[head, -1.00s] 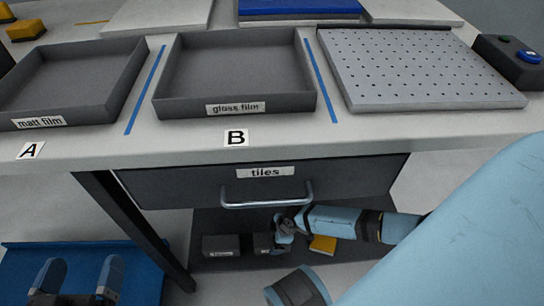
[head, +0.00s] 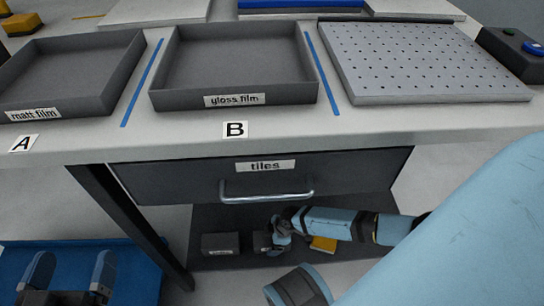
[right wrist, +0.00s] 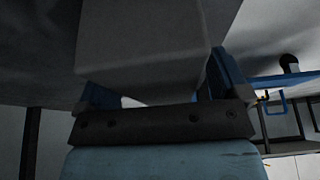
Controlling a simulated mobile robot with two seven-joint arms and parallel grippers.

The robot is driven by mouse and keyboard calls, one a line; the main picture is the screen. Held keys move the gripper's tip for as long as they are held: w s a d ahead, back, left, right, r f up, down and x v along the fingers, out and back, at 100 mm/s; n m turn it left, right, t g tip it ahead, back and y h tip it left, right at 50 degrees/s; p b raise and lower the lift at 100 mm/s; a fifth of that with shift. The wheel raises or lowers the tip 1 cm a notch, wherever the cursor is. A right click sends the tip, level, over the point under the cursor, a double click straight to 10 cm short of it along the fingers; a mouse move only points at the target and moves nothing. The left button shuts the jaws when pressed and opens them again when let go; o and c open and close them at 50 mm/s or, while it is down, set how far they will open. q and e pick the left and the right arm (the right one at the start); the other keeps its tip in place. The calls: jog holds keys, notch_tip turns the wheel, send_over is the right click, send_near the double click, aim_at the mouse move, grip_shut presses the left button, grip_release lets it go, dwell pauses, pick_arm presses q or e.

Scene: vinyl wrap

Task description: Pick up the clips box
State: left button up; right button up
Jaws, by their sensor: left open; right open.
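Two small dark boxes sit on the shelf under the drawer: a left one (head: 220,243) and a right one (head: 261,241). Their labels are too small to read, so I cannot tell which is the clips box. My right gripper (head: 277,240) is low at the right box and partly hides it. In the right wrist view, a plain grey box (right wrist: 145,45) lies between the blue fingers of the open right gripper (right wrist: 160,90); I cannot tell whether they touch it. My left gripper (head: 72,272) is open and empty at the lower left.
A yellow item (head: 323,244) lies right of the right gripper. The closed tiles drawer (head: 150,183) with its metal handle (head: 266,196) is above the shelf. A table leg (head: 130,225) stands left of the boxes. Film trays and a perforated plate (head: 425,60) are on top.

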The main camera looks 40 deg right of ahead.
jog(key=c, duration=1.1)
